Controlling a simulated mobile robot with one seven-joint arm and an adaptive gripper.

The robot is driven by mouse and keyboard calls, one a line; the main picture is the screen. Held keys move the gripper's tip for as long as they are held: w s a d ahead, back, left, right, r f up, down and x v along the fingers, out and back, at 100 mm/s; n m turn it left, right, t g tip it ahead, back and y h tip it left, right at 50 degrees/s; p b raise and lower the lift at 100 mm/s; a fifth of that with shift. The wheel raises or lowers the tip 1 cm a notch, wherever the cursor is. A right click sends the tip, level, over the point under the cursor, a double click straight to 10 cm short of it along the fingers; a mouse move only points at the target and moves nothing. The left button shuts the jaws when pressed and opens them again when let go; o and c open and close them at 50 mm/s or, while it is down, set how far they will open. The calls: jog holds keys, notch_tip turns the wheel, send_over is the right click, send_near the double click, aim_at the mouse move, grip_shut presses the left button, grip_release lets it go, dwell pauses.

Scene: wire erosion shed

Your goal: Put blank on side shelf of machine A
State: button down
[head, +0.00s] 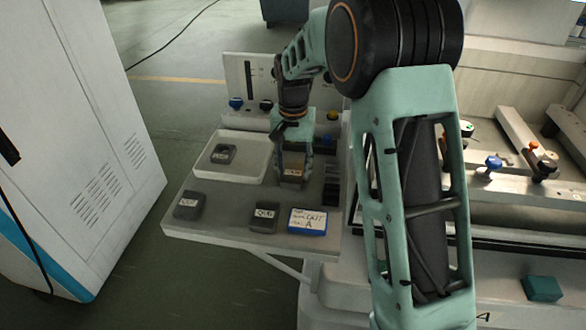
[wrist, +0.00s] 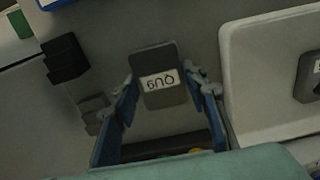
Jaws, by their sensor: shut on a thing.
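My gripper (head: 292,178) is over the grey side shelf (head: 228,222) of the machine marked A. It is shut on a dark grey blank with a pale label (wrist: 160,83), which sits between both fingertips in the wrist view. In the head view the blank is mostly hidden by the fingers. I cannot tell whether it touches the shelf. Other dark labelled blocks lie on the shelf: one at the left corner (head: 189,205), one near the front (head: 264,217), and one in the white tray (head: 223,154).
The white tray (head: 252,175) is left of my gripper. A blue-edged card marked A (head: 307,222) lies at the shelf's front. Small black blocks (wrist: 65,58) stand beside my gripper. A green block (head: 543,288) is at lower right. A white cabinet (head: 75,130) stands left.

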aim_at(293, 173)
jog(key=shift+f, duration=0.1)
jog(key=c, duration=1.2)
grip_release()
jog(key=shift+o, duration=0.2)
notch_tip(293, 173, up, 12)
jog(key=shift+r, duration=0.2)
